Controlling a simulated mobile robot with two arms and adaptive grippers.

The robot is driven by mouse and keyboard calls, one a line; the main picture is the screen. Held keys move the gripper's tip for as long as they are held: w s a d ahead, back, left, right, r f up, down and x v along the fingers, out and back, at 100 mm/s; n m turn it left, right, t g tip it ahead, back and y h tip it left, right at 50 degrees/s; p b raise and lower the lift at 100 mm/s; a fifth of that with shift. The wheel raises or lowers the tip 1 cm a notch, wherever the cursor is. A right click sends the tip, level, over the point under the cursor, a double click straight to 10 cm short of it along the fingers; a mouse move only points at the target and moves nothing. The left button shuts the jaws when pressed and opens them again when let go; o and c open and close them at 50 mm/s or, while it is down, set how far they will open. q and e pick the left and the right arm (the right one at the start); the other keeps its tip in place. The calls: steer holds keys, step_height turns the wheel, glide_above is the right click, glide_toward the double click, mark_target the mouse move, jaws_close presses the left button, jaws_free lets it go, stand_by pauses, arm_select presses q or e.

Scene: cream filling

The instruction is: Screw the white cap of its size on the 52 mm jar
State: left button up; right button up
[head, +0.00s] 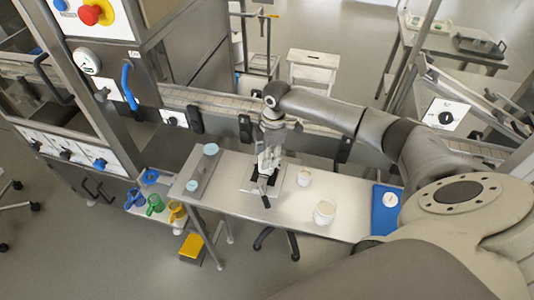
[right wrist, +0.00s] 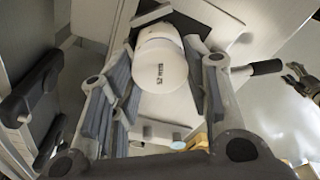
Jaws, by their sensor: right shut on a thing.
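My right gripper (head: 266,172) points down over the black holder (head: 258,186) on the table. In the right wrist view its fingers (right wrist: 158,88) are closed on both sides of a white cap (right wrist: 160,66), whose flat top carries a "52" marking. A white rounded body, seemingly the 52 mm jar (right wrist: 160,32), shows just behind the cap between the holder's black jaws (right wrist: 193,45). I cannot tell whether the cap's thread is engaged. What looks like my left gripper (right wrist: 302,82) is small and dark at the right edge of that view, away from the jar; its opening is unclear.
A small white jar (head: 304,178) and a larger one (head: 324,212) stand right of the holder. A blue tray (head: 386,222) holds a white cap (head: 389,199). The holder's black handle (right wrist: 267,67) sticks out.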

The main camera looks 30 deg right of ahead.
steer(key=shift+o, duration=0.2)
steer(key=shift+f, duration=0.4)
steer(key=shift+c, duration=1.4)
steer(key=shift+r+m+p, duration=0.15)
steer(key=shift+m+p, duration=0.65)
steer(key=shift+p, duration=0.2)
steer(key=shift+m+p, duration=1.7)
steer(key=shift+p, duration=0.15)
steer(key=shift+m+t+p, duration=0.3)
steer(key=shift+m+p, duration=0.05)
steer(key=shift+m, duration=0.05)
